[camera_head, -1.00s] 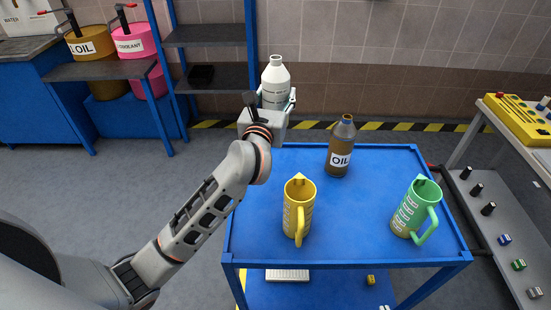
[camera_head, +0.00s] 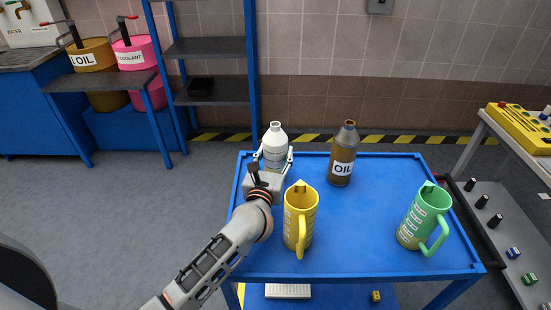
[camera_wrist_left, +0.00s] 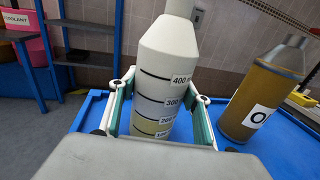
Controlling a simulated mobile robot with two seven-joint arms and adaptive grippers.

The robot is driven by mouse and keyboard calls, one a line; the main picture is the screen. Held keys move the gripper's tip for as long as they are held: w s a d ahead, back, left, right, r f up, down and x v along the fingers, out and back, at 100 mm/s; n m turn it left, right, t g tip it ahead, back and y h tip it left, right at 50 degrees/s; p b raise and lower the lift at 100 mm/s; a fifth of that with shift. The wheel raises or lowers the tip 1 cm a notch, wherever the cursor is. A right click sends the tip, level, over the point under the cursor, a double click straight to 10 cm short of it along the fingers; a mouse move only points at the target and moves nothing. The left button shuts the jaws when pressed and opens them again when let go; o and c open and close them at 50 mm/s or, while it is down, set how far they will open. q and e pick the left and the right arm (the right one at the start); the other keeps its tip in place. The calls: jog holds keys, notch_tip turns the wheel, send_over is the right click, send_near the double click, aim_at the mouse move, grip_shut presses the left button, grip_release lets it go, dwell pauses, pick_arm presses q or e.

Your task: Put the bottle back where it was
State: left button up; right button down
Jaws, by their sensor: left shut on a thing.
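A white bottle (camera_head: 275,143) with volume marks is held upright by my left gripper (camera_head: 273,160) at the back left of the blue cart (camera_head: 365,220). In the left wrist view the bottle (camera_wrist_left: 168,75) stands between the two fingers of the gripper (camera_wrist_left: 160,112), which are shut on it. Its base is hidden by the gripper, so I cannot tell whether it touches the cart top. My right gripper is not in view.
A brown oil bottle (camera_head: 342,155) stands right of the white bottle. A yellow jug (camera_head: 299,220) stands in front, close to my left arm. A green jug (camera_head: 424,217) stands at the right. The cart's middle is clear. A blue shelf rack (camera_head: 210,90) stands behind left.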

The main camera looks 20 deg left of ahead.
pick_arm(q)
jog(key=shift+f, duration=0.35)
jog(key=shift+f, duration=0.25)
jog(key=o, duration=1.5)
jog(key=shift+r, duration=0.1)
jog(key=shift+r, duration=0.2)
jog(key=s, duration=0.8)
jog(key=s+d, duration=0.1)
jog(key=s, duration=0.3)
jog(key=shift+f, duration=0.15)
